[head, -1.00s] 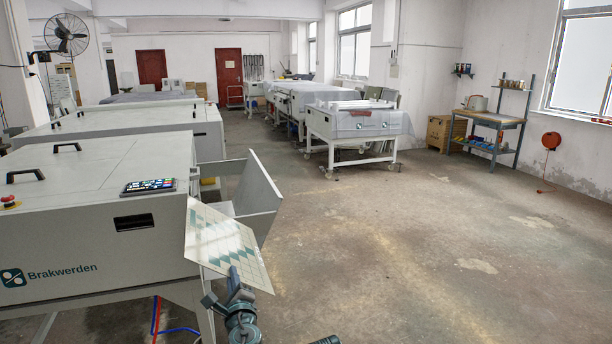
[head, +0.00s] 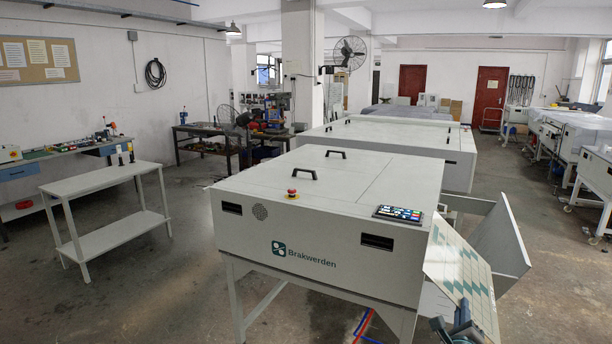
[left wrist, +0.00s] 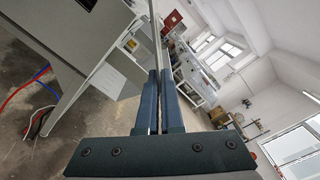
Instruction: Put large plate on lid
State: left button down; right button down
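The large plate (head: 461,262) is a thin, pale sheet with teal checks. It is tilted beside the right end of the front Brakwerden machine. My left gripper (head: 462,316) is at its lower edge. In the left wrist view, my left gripper (left wrist: 159,88) is shut on the plate (left wrist: 157,38), seen edge-on between the fingers. The machine's flat grey lid (head: 345,192) is closed, with two black handles near its back. The plate is off the lid, to its right. My right gripper is not in view.
A red stop button (head: 292,194) and a control panel (head: 399,214) sit on the lid's front edge. A grey tray (head: 508,243) sticks out at the machine's right end, behind the plate. A white table (head: 105,179) stands left; open floor lies between.

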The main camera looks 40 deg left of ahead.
aim_at(265, 170)
jog(key=u, duration=2.8)
jog(key=i+u, duration=0.2)
jog(key=i, duration=5.15)
jog(key=i+z, duration=0.1)
jog(key=z, duration=2.45)
